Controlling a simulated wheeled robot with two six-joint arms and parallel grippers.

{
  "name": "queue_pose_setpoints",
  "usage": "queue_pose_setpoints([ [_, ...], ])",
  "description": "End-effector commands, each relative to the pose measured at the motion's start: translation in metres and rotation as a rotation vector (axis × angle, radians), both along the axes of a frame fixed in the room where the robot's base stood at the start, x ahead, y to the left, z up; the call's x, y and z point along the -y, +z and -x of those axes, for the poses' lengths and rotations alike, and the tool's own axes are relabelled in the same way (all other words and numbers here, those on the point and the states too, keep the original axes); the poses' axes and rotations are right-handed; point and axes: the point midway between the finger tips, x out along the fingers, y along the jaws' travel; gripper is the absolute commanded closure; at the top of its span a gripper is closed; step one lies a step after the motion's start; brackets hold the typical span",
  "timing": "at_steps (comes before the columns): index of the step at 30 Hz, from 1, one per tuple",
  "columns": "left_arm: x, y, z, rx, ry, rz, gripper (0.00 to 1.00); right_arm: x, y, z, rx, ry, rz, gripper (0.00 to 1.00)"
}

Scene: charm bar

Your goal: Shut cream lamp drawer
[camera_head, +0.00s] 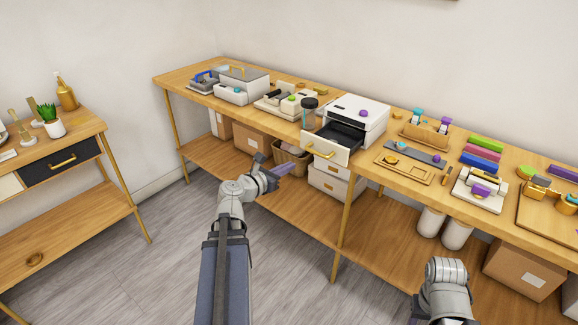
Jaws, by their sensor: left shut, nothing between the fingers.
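The cream drawer unit (372,108) stands on the long wooden table, with a purple round piece on its top. Its drawer (326,149) is pulled out toward me; the cream front has a gold handle and the inside is dark. The drawer front reaches the table's front edge. My left gripper (284,169) is shut and empty, in front of the table edge, to the left of and below the drawer front in the picture, apart from it. My right arm shows at the bottom right, but its gripper is out of view.
A dark-lidded jar (309,113) stands close to the left of the open drawer. A wooden tray (404,168) lies to its right. Boxes and a basket (291,159) sit on the lower shelf. A side table (85,170) stands at left; the floor between is clear.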

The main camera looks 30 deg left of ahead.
Motion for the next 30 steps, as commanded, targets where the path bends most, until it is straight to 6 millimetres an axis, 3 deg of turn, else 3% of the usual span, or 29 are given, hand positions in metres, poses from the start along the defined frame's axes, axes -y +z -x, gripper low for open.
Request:
queue_pose_setpoints([
  [6, 0.003, -0.012, -0.049, -0.001, -0.005, -0.001, 1.00, 0.000, -0.011, 0.000, 0.000, 0.000, 0.000, 0.50],
  [15, 0.007, -0.021, -0.098, -0.001, -0.003, -0.001, 1.00, 0.000, -0.021, 0.000, 0.000, 0.000, 0.000, 0.50],
  [21, 0.009, -0.023, -0.113, -0.001, -0.002, -0.002, 1.00, 0.000, -0.023, 0.000, 0.000, 0.000, 0.000, 0.50],
  [30, 0.010, -0.023, -0.115, -0.001, -0.002, -0.002, 1.00, 0.000, -0.023, 0.000, 0.000, 0.000, 0.000, 0.50],
])
